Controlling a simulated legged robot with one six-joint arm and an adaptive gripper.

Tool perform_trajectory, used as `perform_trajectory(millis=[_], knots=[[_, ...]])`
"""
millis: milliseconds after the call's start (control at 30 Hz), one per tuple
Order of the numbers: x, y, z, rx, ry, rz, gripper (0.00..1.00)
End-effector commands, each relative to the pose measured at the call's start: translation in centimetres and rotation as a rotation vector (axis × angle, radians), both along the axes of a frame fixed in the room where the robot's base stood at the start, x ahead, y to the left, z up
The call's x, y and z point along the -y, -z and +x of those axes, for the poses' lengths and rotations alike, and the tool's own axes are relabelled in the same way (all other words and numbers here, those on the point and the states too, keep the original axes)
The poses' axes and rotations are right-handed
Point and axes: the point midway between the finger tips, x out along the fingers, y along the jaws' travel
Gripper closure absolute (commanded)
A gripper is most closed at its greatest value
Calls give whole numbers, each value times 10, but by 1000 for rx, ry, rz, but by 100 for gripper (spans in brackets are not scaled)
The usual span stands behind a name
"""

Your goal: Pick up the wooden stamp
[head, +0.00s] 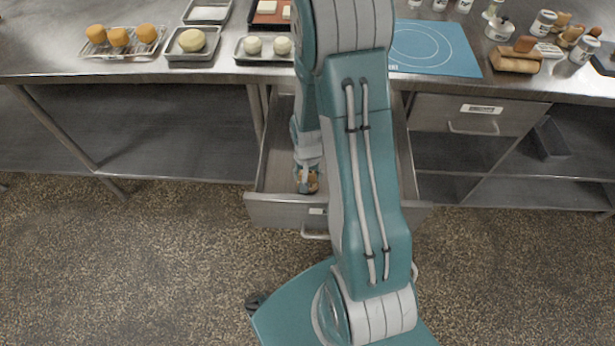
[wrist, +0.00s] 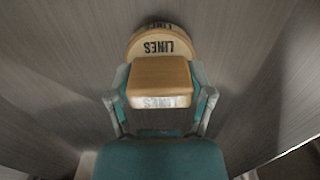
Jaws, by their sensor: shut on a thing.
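The wooden stamp (wrist: 160,73) is between my gripper's fingers in the wrist view. It shows a light-brown block and, behind it, a rounded wooden part with dark upside-down "LINES" lettering. My gripper (wrist: 161,92) is shut on the block, one finger on each side. In the head view, my gripper (head: 307,178) reaches down inside the open drawer (head: 275,208). Only a small brown bit of the stamp shows there at the fingertips. I cannot tell whether the stamp touches the drawer floor.
My arm hides much of the drawer. The steel counter (head: 225,72) above holds trays of dough, a blue mat (head: 435,48), jars and a wooden block (head: 515,62). A closed drawer (head: 478,115) is to the right. The speckled floor is clear at left.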

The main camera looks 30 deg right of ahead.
Motion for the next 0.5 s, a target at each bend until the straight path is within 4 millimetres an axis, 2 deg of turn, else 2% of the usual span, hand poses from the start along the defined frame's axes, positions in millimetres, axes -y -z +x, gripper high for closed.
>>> perform_trajectory(millis=[500], knots=[[0, -76, 1, 4, 0, -1, 82]])
